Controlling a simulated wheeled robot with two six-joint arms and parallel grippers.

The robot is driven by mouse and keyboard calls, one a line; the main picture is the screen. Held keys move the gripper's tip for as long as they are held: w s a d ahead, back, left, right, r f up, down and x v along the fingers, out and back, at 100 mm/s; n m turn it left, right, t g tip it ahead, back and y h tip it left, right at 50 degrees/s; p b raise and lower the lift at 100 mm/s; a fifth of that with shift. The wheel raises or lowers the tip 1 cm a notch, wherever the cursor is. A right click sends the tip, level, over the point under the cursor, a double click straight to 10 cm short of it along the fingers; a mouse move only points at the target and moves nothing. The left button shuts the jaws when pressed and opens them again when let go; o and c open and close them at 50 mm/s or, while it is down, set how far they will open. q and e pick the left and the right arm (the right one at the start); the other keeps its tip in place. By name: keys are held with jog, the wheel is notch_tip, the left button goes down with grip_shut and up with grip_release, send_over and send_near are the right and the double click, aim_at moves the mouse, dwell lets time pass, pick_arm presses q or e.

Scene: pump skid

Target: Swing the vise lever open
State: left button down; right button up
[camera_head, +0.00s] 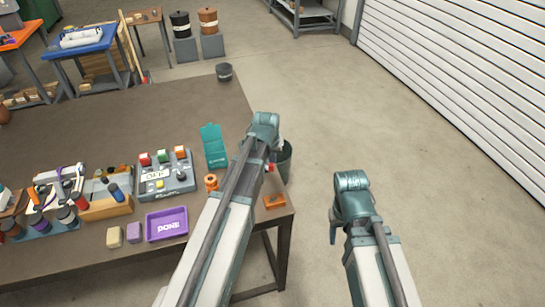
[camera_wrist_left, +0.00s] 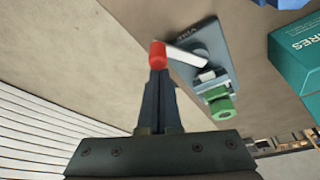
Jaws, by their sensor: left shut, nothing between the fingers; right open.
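The vise shows in the left wrist view as a blue-grey base plate (camera_wrist_left: 207,42) with a green part (camera_wrist_left: 218,102) at one end. Its pale lever (camera_wrist_left: 187,56) ends in a red knob (camera_wrist_left: 158,54). My left gripper (camera_wrist_left: 158,74) is shut and empty, its fingertips right at the knob; whether they touch it I cannot tell. In the head view the red knob (camera_head: 270,167) shows beside my left arm, which hides most of the vise and the left fingers. My right gripper (camera_head: 334,236) is open, right of the table, mostly hidden by its own arm.
A teal box (camera_head: 214,150) stands close to the vise; it also shows in the left wrist view (camera_wrist_left: 298,58). An orange block (camera_head: 274,201) lies near the table corner, a purple tray (camera_head: 166,224) further left. Floor at right is clear.

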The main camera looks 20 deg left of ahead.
pick_arm(q)
jog(key=shift+s+m, duration=0.3)
jog(key=shift+m, duration=0.4)
jog(key=shift+s+a+m+h, duration=0.25)
jog(key=shift+s+m+h, duration=0.25)
jog(key=shift+m, duration=0.4)
jog(key=m, duration=0.1)
jog(key=s+m, duration=0.1)
jog(key=shift+a+m+h, duration=0.35)
jog(key=shift+m+h, duration=0.05)
jog(key=m, duration=0.1)
jog(key=s+a+m+g+h, duration=0.1)
jog(key=m, duration=0.1)
jog(key=shift+s+a, duration=0.1)
jog(key=m, duration=0.1)
jog(key=a+m, duration=0.1)
jog(key=m, duration=0.1)
jog(key=shift+s+a+g+h, duration=0.1)
jog(key=shift+s+g+h, duration=0.2)
jog(key=shift+g, duration=0.1)
jog(key=shift+s+a, duration=0.15)
jog(key=shift+a, duration=0.15)
